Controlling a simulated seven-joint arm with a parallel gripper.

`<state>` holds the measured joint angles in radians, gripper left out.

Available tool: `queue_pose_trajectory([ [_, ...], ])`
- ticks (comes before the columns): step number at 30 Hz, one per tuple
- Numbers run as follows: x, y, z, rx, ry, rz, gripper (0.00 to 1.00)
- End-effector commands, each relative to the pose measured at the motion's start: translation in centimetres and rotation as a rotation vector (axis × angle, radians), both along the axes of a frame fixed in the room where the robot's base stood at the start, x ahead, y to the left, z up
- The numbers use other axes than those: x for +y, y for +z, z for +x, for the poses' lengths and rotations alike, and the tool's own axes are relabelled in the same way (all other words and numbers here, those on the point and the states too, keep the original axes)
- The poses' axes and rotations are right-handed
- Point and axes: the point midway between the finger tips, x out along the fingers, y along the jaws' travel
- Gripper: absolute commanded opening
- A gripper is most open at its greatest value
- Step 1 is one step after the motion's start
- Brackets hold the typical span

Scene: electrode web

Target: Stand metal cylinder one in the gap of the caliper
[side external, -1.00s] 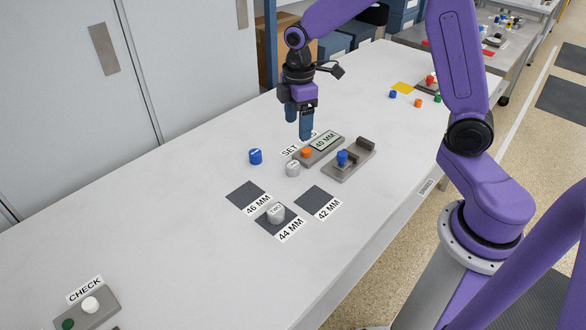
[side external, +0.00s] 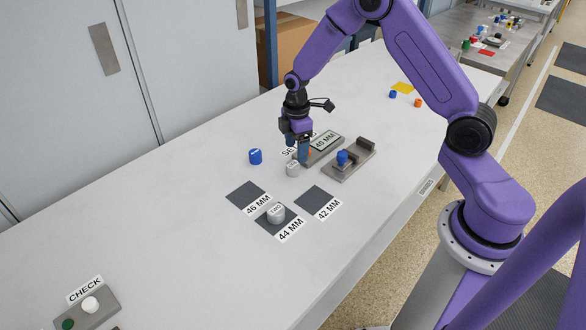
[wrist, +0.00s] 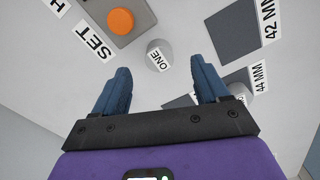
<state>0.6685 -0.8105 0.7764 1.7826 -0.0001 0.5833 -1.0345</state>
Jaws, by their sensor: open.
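Metal cylinder one (side external: 292,169), a short pale grey cylinder marked ONE, stands upright on the table; it also shows in the wrist view (wrist: 159,56). My gripper (side external: 298,158) is open and empty, with blue fingers just above and behind the cylinder. In the wrist view my gripper (wrist: 163,82) has its fingers spread, and the cylinder is ahead of and between the fingertips. The caliper (side external: 349,161) is a grey base with an end block and a blue knob (side external: 342,157), right of the cylinder. Its gap is hard to make out.
The SET panel (side external: 331,146) with an orange button (wrist: 121,21) and a 40 MM display is close behind the cylinder. A blue cylinder (side external: 255,156) stands to the left. Cylinder two (side external: 276,213) stands on the 44 MM pad. The 46 MM (side external: 245,195) and 42 MM (side external: 315,198) pads are empty.

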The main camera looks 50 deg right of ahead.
Motion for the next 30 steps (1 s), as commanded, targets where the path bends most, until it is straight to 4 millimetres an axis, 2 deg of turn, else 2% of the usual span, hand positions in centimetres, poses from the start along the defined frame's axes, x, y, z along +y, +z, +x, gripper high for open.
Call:
queue_pose_trajectory([
  [3,0.0,-1.2,0.0,0.001,0.000,0.000,0.74],
  [10,0.2,-2.4,0.1,0.001,0.001,0.000,0.74],
  [21,0.7,-6.5,0.5,0.001,0.000,0.000,0.74],
  [30,0.7,-6.8,0.6,-0.001,0.000,0.001,0.74],
])
